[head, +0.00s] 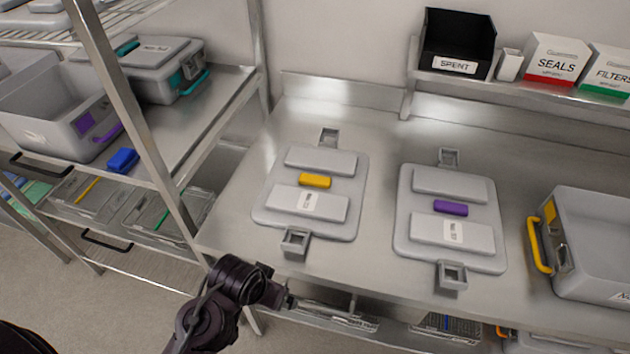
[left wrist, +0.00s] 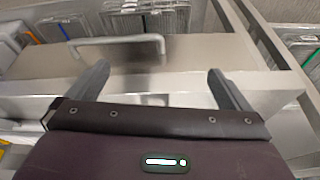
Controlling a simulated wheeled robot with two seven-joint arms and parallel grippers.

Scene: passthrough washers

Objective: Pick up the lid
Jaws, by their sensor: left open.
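Two grey lids lie flat on the steel counter. The lid with the yellow grip (head: 275,211) is left of centre in the head view. The lid with the purple grip (head: 405,246) lies to its right. Each has a white label and grey latches at its far and near ends. My left gripper (head: 287,299) is below the counter's front edge, nearer me than the yellow-grip lid and apart from it. In the left wrist view its two fingers (left wrist: 160,75) are spread with nothing held between them. My right gripper is in neither view.
A grey bin with a yellow handle (head: 541,246) stands on the counter's right. A black SPENT bin (head: 457,45) and SEALS box (head: 556,60) sit on a shelf above. Steel shelving with a purple-handled bin (head: 60,130) and teal-handled box (head: 160,75) stands left.

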